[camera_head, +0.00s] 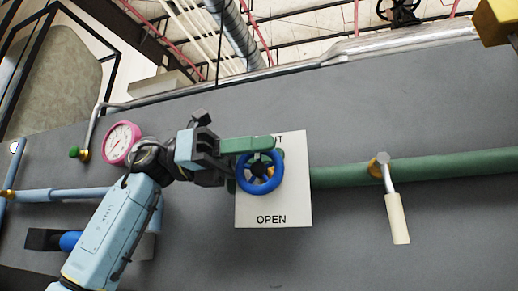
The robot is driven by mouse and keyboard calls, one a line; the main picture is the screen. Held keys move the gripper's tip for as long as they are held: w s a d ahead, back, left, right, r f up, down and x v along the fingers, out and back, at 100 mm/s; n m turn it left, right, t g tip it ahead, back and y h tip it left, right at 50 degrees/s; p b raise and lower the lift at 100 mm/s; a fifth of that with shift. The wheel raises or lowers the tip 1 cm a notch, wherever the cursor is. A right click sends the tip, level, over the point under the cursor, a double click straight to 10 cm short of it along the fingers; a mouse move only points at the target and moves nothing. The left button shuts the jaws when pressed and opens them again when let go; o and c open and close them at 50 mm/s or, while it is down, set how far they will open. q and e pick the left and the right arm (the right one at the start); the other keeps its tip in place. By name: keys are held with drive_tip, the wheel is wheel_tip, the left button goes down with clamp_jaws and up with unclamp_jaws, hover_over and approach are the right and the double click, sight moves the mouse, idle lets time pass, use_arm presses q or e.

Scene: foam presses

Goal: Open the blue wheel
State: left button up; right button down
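The blue wheel (259,187) is a small round handwheel with spokes, mounted in front of a white sign (295,200) that reads OPEN at the bottom. Part of the word at the sign's top is covered. My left gripper (248,156) reaches in from the left at the wheel's upper left. A green bar-like part at the gripper lies across the wheel's top edge, and dark parts overlap its upper left. I cannot tell whether the fingers touch the rim or how far apart they are. My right gripper is not in view.
A grey wall panel (400,110) lies behind. A green pipe (450,167) runs right of the sign, with a cream-handled lever (397,218). A pink-rimmed gauge (122,143) is left of my gripper. A yellow block (498,22) is at top right. The space below the sign is clear.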

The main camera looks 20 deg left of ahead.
use_arm(q)
drive_tip(key=shift+c, duration=0.3)
clamp_jaws()
